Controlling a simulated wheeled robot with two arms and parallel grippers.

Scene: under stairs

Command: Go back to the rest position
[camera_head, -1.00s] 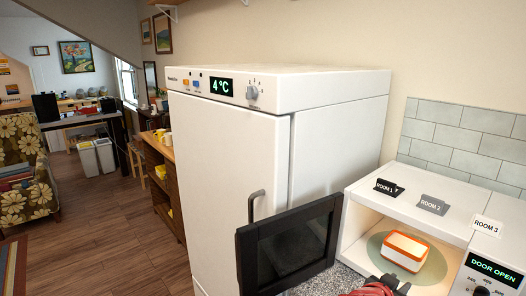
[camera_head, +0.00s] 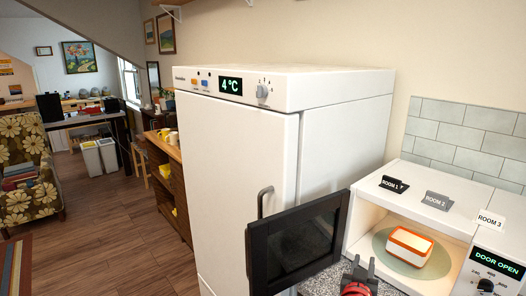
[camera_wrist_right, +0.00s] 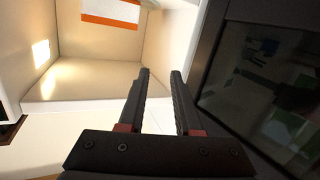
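My right gripper (camera_head: 360,272) is low in the head view, in front of the open microwave and beside its door. In the right wrist view my right gripper (camera_wrist_right: 160,75) shows two dark fingers apart with nothing between them. An orange and white box (camera_head: 409,247) sits on the round plate (camera_head: 388,258) inside the microwave (camera_head: 364,222). Part of this box also shows at the top of the right wrist view (camera_wrist_right: 110,12). The microwave door (camera_head: 296,243) stands open to the left. My left gripper is not in view.
A white fridge (camera_head: 240,160) reading 4 °C stands closed left of the microwave. Cards for Room 1 (camera_head: 392,184), Room 2 (camera_head: 437,201) and Room 3 (camera_head: 490,219) stand on the microwave top. The microwave display (camera_head: 497,264) reads "DOOR OPEN". Wooden floor (camera_head: 110,230) is free at left.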

